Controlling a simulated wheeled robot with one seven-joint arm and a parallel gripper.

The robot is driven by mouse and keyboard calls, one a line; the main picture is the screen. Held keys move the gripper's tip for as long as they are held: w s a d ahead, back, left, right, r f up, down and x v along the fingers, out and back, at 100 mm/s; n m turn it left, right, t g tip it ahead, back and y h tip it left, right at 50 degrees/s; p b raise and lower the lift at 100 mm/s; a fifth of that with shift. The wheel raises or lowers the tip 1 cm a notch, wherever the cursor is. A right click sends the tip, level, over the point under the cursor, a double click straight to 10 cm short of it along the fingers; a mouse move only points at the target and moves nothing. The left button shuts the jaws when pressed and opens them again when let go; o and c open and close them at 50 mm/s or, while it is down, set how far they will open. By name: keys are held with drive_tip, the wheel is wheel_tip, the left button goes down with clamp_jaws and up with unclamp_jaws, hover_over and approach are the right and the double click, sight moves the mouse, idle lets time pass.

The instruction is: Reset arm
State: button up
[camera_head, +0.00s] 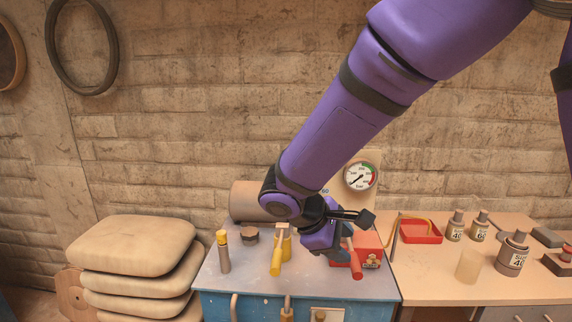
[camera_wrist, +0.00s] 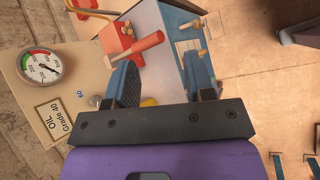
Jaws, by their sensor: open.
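My gripper (camera_head: 338,246) is open over the right part of the grey-topped blue bench (camera_head: 262,306), close to the red-handled lever (camera_head: 354,262) on a red block (camera_head: 370,246). In the wrist view the two dark fingers of my gripper (camera_wrist: 160,72) stand apart. The red handle (camera_wrist: 140,48) shows just past the fingertips, and I see nothing held. My purple arm reaches down from the upper right. A yellow-handled lever (camera_head: 276,262) stands left of my gripper.
A pressure gauge (camera_head: 360,176) on a panel stands behind my gripper. On the right table are a red tray (camera_head: 420,232) and several oil bottles (camera_head: 512,254). Stacked sacks (camera_head: 135,246) lie left.

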drive_tip(key=s+d+r+m+y, duration=0.2)
drive_tip(key=s+d+r+m, duration=0.25)
drive_tip(key=d, duration=0.25)
drive_tip(key=s+d+r+m+y, duration=0.3)
drive_tip(key=d+r, duration=0.3)
drive_tip(key=d, duration=0.1)
drive_tip(key=s+d+r+m+t+y, duration=0.1)
drive_tip(key=s+d+r+m, duration=0.1)
drive_tip(key=s, duration=0.3)
drive_tip(key=s+d+r+m+t+y, duration=0.1)
drive_tip(key=s+d+r+m+t, duration=0.1)
drive_tip(key=s, duration=0.4)
drive_tip(key=shift+s+d+r+m+y, duration=0.3)
drive_tip(key=shift+d+r+m+y, duration=0.15)
drive_tip(key=shift+d+m, duration=0.35)
